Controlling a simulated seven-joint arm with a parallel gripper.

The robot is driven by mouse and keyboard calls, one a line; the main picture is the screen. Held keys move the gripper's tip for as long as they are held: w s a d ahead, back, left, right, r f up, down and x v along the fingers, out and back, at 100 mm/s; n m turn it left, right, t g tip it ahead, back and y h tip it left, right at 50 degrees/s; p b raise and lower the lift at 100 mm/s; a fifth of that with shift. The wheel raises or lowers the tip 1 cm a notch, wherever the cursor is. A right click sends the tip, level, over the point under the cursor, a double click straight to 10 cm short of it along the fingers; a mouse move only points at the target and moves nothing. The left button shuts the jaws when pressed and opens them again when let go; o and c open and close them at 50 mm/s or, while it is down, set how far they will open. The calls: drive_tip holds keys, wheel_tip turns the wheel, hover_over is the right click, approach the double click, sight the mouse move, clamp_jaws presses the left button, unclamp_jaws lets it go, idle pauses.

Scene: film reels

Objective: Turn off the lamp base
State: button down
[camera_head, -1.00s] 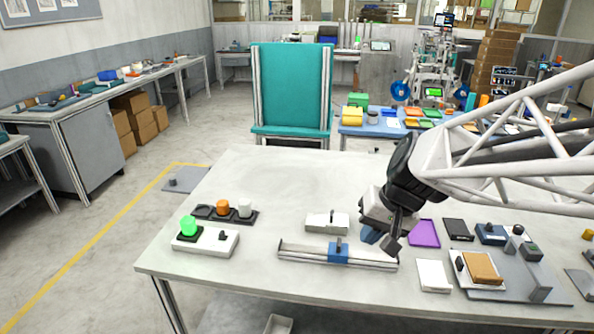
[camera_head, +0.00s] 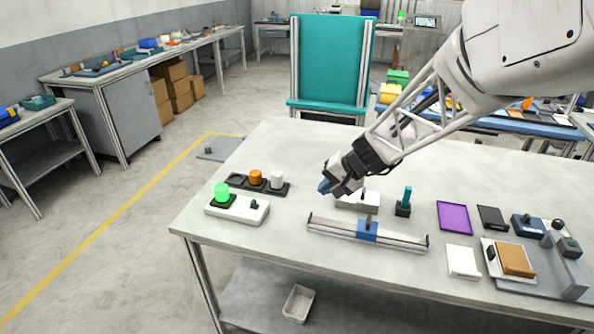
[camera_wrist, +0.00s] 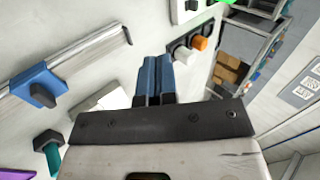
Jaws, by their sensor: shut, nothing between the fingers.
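The lamp base (camera_head: 238,212) is a white box near the table's left front edge. A green cap (camera_head: 222,192) glows on its left part, and a small dark switch knob (camera_head: 254,204) stands on its right part. In the wrist view, part of the lamp base (camera_wrist: 183,12) shows at the top edge. My gripper (camera_head: 325,187) has blue fingers, pressed together and empty. It hangs above the table to the right of the lamp base, apart from it. The closed fingers (camera_wrist: 153,78) point up the picture in the wrist view.
A black tray (camera_head: 236,180) with an orange cap (camera_head: 256,177) and a white cap (camera_head: 277,180) lies behind the lamp base. A rail with a blue slider (camera_head: 367,231) lies to the right. A white box (camera_head: 366,204) is just beneath my gripper. A teal stick (camera_head: 407,195) stands further right.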

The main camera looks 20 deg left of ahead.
sight(254, 201)
drive_tip(key=w+a+f+y, duration=0.1)
drive_tip(key=w+a+f, duration=0.4)
drive_tip(key=a+f, duration=0.3)
drive_tip(key=shift+w+a+m, duration=0.15)
drive_tip(key=shift+a+m, duration=0.15)
drive_tip(key=shift+a, duration=0.6)
drive_tip(key=shift+a+f, duration=0.1)
drive_tip(key=shift+f, duration=0.05)
drive_tip(key=x, duration=0.9)
drive_tip(key=shift+a+f, duration=0.1)
drive_tip(key=shift+a, duration=2.25)
drive_tip(key=shift+a, duration=1.2)
